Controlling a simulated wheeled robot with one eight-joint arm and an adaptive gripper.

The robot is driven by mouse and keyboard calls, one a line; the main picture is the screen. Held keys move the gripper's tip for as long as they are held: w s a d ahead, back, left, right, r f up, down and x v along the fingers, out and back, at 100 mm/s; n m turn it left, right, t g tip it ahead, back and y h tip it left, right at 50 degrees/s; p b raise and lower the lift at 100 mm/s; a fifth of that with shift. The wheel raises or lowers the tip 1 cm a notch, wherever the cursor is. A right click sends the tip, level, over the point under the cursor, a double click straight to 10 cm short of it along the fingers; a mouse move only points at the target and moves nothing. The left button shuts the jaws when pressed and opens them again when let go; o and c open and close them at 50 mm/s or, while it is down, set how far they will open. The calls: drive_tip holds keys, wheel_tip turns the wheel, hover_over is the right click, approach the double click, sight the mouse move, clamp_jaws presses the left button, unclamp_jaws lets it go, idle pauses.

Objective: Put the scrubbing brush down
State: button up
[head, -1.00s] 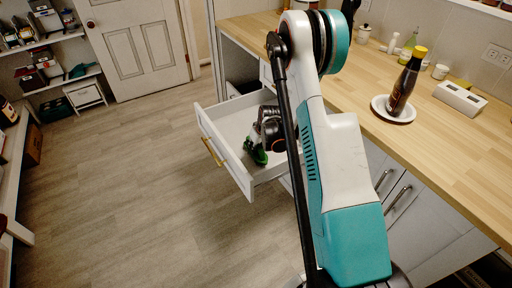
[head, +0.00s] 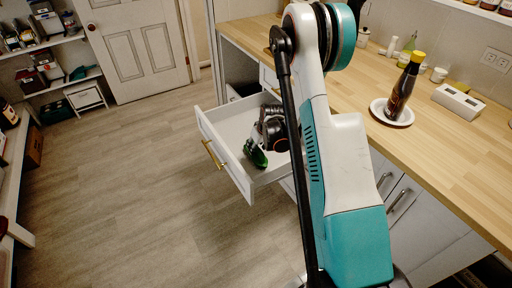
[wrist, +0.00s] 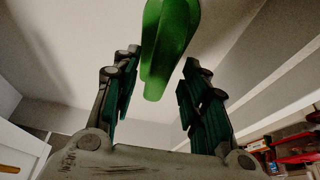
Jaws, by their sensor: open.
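The scrubbing brush (head: 257,154) shows as a bright green shape inside the open white drawer (head: 231,165), near its front. In the wrist view the green brush (wrist: 168,45) lies between and beyond my fingertips, with a gap showing on each side. My gripper (wrist: 160,72) is open around it. In the head view my gripper (head: 260,140) is inside the drawer, partly hidden by my own arm. The brush's other end is out of the wrist view, and its contact with the drawer floor is hard to tell.
The wooden counter (head: 450,140) at right holds a dark bottle (head: 402,88) with a yellow cap on a white plate (head: 379,110), and a white block (head: 459,101). Shelves (head: 80,78) stand at the far left. The floor (head: 120,190) left of the drawer is clear.

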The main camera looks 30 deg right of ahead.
drive_tip(key=p+v, duration=0.2)
drive_tip(key=v, duration=0.7)
drive_tip(key=shift+p, duration=0.35)
drive_tip(key=shift+a+r, duration=0.1)
drive_tip(key=shift+r, duration=0.1)
